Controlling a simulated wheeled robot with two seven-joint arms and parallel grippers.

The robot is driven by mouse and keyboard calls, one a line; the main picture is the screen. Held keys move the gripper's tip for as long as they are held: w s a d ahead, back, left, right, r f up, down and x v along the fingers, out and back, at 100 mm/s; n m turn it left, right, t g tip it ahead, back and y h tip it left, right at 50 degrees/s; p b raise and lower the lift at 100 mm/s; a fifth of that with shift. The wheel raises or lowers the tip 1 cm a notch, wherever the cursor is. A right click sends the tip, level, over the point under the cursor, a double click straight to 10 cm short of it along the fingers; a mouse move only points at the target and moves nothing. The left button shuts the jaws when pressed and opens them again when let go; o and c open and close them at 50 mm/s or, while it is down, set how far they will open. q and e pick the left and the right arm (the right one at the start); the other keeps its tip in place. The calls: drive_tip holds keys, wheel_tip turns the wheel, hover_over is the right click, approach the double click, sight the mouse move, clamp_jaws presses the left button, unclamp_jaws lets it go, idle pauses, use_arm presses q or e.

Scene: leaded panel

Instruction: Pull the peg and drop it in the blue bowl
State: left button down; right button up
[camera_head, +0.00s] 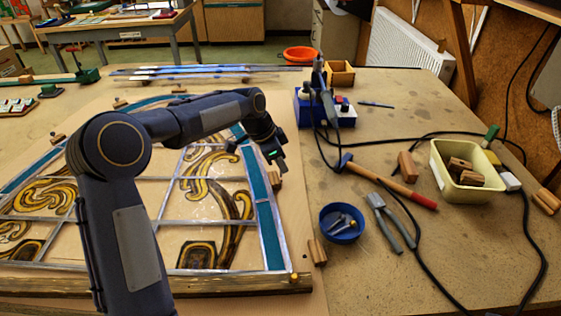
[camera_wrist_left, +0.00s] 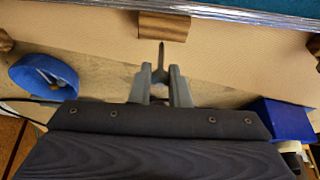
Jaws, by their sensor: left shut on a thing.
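My left gripper (camera_head: 279,164) is low over the right edge of the leaded panel (camera_head: 266,222), beside a small wooden block (camera_head: 275,180). In the left wrist view the left gripper (camera_wrist_left: 161,76) is shut on a thin dark peg (camera_wrist_left: 161,54), whose pointed end sticks out past the fingertips towards the wooden block (camera_wrist_left: 163,27). I cannot tell whether the peg is clear of the board. The blue bowl (camera_head: 343,240) stands on the table right of the panel with a few metal pieces in it; it also shows in the left wrist view (camera_wrist_left: 24,74). My right gripper is out of view.
Pliers (camera_head: 391,222) and a hammer (camera_head: 390,181) lie right of the bowl. A cream tub (camera_head: 467,194) holds wooden blocks. A blue soldering station (camera_head: 309,111) stands behind, its black cable crossing the table. Another wooden block (camera_head: 317,251) sits at the panel's near right corner.

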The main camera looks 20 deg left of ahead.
use_arm(q)
drive_tip(key=shift+r+p, duration=2)
drive_tip(key=shift+r, duration=0.55)
drive_tip(key=shift+s+d+r, duration=0.15)
drive_tip(key=shift+d, duration=0.05)
drive_tip(key=s+d+b, duration=0.2)
drive_tip(key=s+d, duration=0.4)
drive_tip(key=d, duration=0.2)
drive_tip(key=s+d+r+b, duration=0.1)
drive_tip(key=s+d+b, duration=0.1)
drive_tip(key=s+d, duration=0.3)
drive_tip(key=d, duration=0.4)
drive_tip(key=shift+s+d, duration=0.15)
drive_tip(key=shift+s, duration=0.2)
drive_tip(key=shift+d, duration=0.1)
